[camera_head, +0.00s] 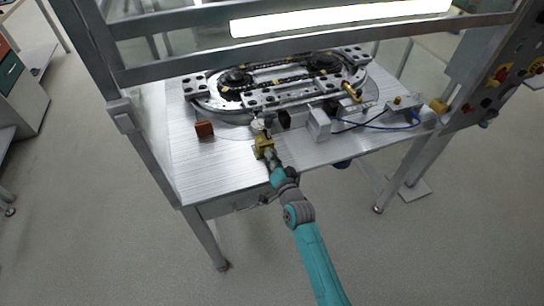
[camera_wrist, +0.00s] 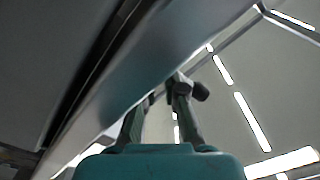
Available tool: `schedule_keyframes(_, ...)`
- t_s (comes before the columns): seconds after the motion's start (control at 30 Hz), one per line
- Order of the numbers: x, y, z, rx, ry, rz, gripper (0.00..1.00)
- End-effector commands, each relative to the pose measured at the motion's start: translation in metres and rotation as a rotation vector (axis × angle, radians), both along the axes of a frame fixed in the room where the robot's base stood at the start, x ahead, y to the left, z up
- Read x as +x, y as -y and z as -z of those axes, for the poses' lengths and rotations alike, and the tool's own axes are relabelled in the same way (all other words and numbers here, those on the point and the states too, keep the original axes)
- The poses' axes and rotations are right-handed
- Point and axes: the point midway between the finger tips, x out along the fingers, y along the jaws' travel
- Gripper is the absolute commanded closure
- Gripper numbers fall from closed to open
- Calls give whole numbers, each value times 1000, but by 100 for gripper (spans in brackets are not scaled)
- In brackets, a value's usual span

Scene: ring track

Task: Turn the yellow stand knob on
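My gripper (camera_head: 260,128) is over the front edge of the metal table, near the front of the ring track (camera_head: 275,98). In the wrist view the two fingers of my gripper (camera_wrist: 166,92) stand apart, with nothing seen held between them. Small yellow parts on a control panel (camera_head: 495,80) on the frame's right post are candidates for the yellow stand knob, but they are too small to tell which it is or how it is turned. My gripper is well to the left of that panel. The wrist view shows no yellow knob.
A metal table (camera_head: 205,165) carries the track, with a brown block (camera_head: 204,129) at left and a grey box (camera_head: 318,124) near the front. A blue cable (camera_head: 392,127) lies at right. Frame posts rise at both sides. The floor in front is clear.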

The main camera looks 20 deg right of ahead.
Motion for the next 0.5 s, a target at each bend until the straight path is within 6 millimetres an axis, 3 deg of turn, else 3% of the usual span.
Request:
schedule_keyframes(0.03,0,0,1,1,-1,1,81)
schedule_keyframes(0.1,0,0,1,0,-1,1,66)
schedule_keyframes(0.5,-6,0,1,-1,-1,1,66)
